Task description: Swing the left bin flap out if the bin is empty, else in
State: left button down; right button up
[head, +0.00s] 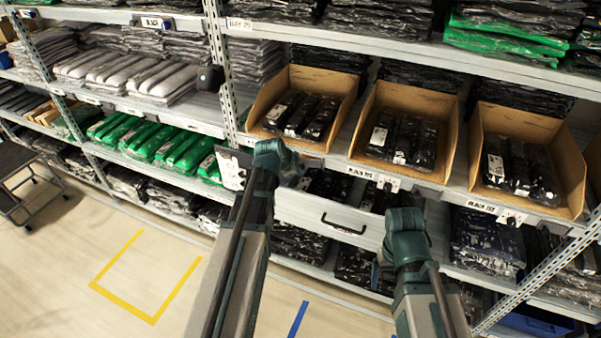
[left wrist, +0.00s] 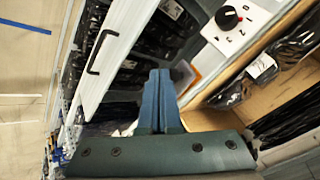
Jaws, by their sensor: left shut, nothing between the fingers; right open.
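The left cardboard bin (head: 262,104) stands on the shelf in the head view and holds several black bagged garments (head: 302,115); it is not empty. A small white-and-dark panel (head: 232,168) stands out below its left side, beside my left gripper; I cannot tell whether it is the flap. My left gripper (head: 297,172) is below the bin's front edge and hides part of the shelf edge. In the left wrist view its fingers (left wrist: 158,78) are shut and empty, with the bin's cardboard at the right. My right gripper (head: 404,226) is open, lower right, its fingers mostly hidden.
A middle bin (head: 447,143) and a right bin (head: 568,165) also hold black bags. White plates with black knobs (head: 388,184) sit on the shelf edge. A white drawer (head: 325,222) with a black handle lies below. Floor is open at the lower left.

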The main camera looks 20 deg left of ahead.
pick_arm(q)
jog(key=shift+d, duration=0.15)
jog(key=shift+w+d, duration=0.4)
jog(key=shift+d, duration=0.15)
jog(key=shift+s+d, duration=0.1)
jog(key=shift+s, duration=0.05)
